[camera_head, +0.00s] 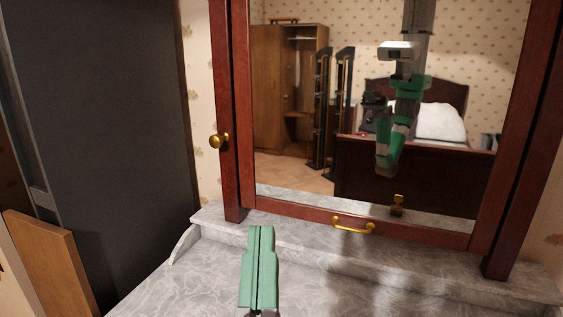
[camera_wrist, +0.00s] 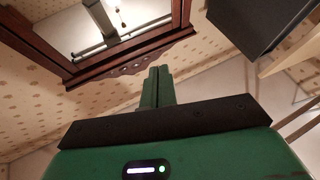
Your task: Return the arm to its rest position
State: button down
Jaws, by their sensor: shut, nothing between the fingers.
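My gripper (camera_head: 261,240) shows at the bottom middle of the head view, its green fingers pressed together with nothing between them. It is over the grey marble top (camera_head: 190,272) of a dresser, in front of the mirror. In the wrist view the shut fingers (camera_wrist: 158,76) point away from the camera, with the mirror frame (camera_wrist: 130,55) up and to the left of them. My arm also shows as a reflection in the mirror glass (camera_head: 300,185). I cannot tell how far above the marble the fingers are.
The red-brown mirror frame (camera_head: 228,120) has a brass knob (camera_head: 219,140) and a brass handle (camera_head: 354,227). The visible marble around my gripper is clear.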

jog(key=s+d+r+m+t+p, duration=0.2)
jog(key=s+d+r+p, duration=0.1)
jog(key=s+r, duration=0.25)
notch_tip(320, 180, up, 36)
jog(key=w+a+p, duration=0.1)
jog(key=p, duration=3.4)
jog(key=shift+a+n+g, duration=0.2)
jog(key=shift+n+g, duration=0.1)
jog(key=shift+n, duration=0.1)
